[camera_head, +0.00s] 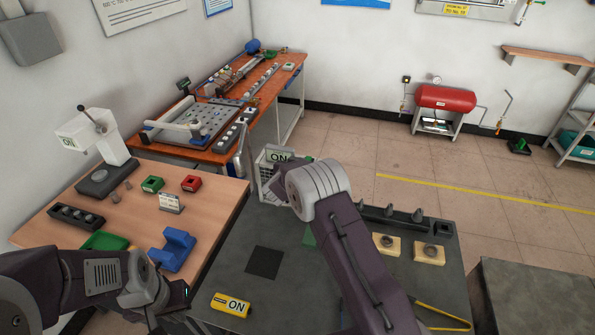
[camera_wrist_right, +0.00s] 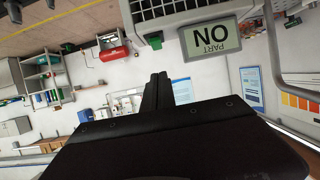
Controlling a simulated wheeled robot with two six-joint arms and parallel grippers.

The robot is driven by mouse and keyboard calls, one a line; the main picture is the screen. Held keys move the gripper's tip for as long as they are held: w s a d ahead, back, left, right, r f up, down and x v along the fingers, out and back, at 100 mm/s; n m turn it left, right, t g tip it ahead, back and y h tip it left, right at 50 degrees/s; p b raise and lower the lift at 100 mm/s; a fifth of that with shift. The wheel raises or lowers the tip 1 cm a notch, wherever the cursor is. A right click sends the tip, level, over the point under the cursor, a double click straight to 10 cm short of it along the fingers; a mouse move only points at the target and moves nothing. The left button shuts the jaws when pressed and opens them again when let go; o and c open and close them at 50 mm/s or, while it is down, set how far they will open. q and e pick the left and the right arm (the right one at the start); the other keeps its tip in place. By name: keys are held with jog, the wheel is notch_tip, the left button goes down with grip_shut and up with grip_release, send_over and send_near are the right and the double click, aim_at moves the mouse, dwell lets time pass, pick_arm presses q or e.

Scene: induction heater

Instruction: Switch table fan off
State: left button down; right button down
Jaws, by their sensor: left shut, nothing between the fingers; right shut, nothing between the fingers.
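A pale, slatted box (camera_head: 268,172) that looks like the table fan stands at the far edge of the grey table, partly hidden by my right arm. Its display reads "ON". In the right wrist view its grey slatted body (camera_wrist_right: 180,8) is at the top, with an upside-down "ON" display (camera_wrist_right: 211,37) and a green part (camera_wrist_right: 153,41). My right gripper (camera_wrist_right: 158,88) is shut and empty, its fingers pointing up towards the fan, with no contact visible. In the head view its fingers are hidden by the arm. My left gripper (camera_head: 187,318) is shut at the lower left, away from the fan.
A yellow device (camera_head: 231,305) marked "ON" lies on the grey table (camera_head: 222,268). Two cream blocks (camera_head: 429,253) and a dark rack (camera_head: 405,216) are right of my right arm. The wooden table (camera_head: 135,205) at left holds a white press (camera_head: 98,140) and a blue holder (camera_head: 173,250).

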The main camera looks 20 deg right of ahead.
jog(key=shift+s+a+r, duration=0.15)
jog(key=shift+s+a, duration=0.65)
jog(key=shift+s, duration=0.3)
jog(key=shift+d, duration=0.25)
